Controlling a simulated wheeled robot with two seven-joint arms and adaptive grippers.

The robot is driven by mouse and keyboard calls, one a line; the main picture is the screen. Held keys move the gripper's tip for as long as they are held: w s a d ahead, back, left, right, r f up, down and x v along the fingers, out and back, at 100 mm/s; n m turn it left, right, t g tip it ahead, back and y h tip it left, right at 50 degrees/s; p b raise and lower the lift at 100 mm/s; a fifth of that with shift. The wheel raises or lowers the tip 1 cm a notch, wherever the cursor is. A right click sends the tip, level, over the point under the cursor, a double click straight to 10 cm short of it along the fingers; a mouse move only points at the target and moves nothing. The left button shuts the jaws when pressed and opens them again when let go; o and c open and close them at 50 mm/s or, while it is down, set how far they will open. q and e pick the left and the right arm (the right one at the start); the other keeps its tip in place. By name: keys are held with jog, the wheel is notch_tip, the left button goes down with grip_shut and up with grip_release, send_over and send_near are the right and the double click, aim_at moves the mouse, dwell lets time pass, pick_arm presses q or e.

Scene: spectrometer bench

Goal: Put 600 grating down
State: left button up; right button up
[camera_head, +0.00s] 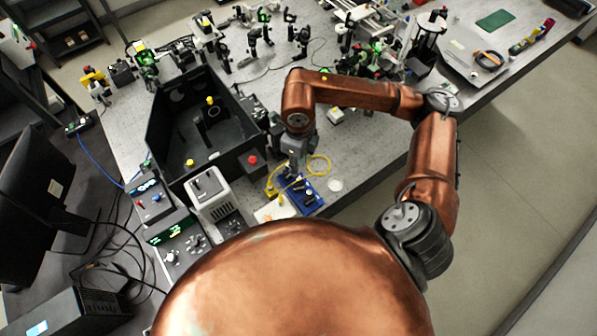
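My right arm, copper-coloured, reaches over the bench from the right. Its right gripper (294,172) points down at the back left edge of a small blue tray (312,203). Small dark and light pieces lie on the tray, too small to tell apart. I cannot pick out the 600 grating for certain, and I cannot tell whether the fingers hold anything. An open black box (165,127) with a dark mount (212,115) inside stands to the left of the gripper. My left gripper is not in view.
A yellow cable loop (319,164) lies right beside the gripper. A red-buttoned box (252,162) stands to its left. A small white round dish (335,185) sits right of the tray. Control boxes (212,195) stand front left. Bare bench (378,148) shows under my forearm.

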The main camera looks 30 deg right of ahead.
jog(key=shift+r, duration=1.95)
